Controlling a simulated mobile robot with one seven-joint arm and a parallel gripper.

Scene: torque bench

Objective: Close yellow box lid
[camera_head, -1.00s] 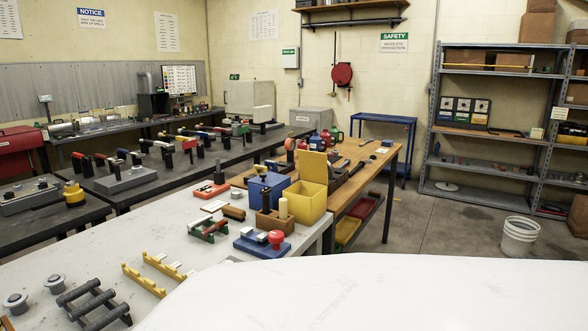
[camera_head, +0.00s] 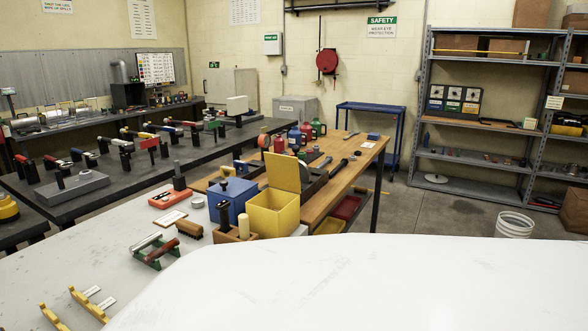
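The yellow box (camera_head: 273,217) stands at the right end of the light grey bench, next to a blue box. Its yellow lid (camera_head: 285,172) stands up at the back of the box, tilted a little, so the box is open. Its inside shows as empty as far as I can see from here. My gripper is not in view. A large white surface, which looks like part of my own body, fills the lower right and hides the bench's near right part.
A blue box (camera_head: 231,198) stands left of the yellow box, close beside it. A wooden block with a black-handled tool (camera_head: 223,214) stands in front. A wooden-topped bench (camera_head: 350,158) stands behind. Floor is clear near the white bucket (camera_head: 514,224).

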